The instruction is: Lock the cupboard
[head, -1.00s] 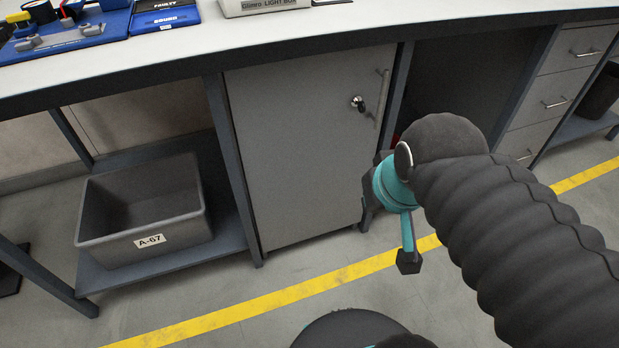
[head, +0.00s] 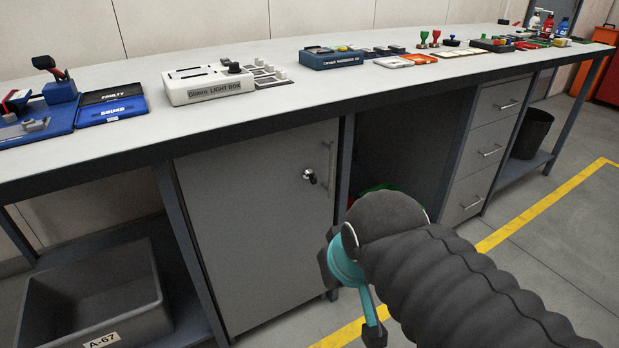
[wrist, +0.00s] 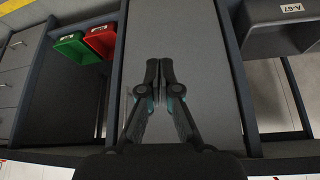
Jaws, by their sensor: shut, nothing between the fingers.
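The grey cupboard (head: 250,220) stands under the bench with its door shut flush, as far as I can see. Its lock (head: 309,175) has a key in it, high on the right side of the door, beside a vertical bar handle (head: 331,168). In the wrist view the cupboard door (wrist: 190,50) lies behind my gripper (wrist: 152,92), whose fingers are together with nothing between them. In the head view my gripper is mostly hidden behind my wrist, low and right of the lock and apart from it. The lock does not show in the wrist view.
A grey bin (head: 95,300) labelled A-67 sits on the shelf left of the cupboard. An open bay to the right holds a green bin (wrist: 78,48) and a red bin (wrist: 101,40). Drawers (head: 490,150) stand further right. The bench top (head: 290,110) overhangs the cupboard.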

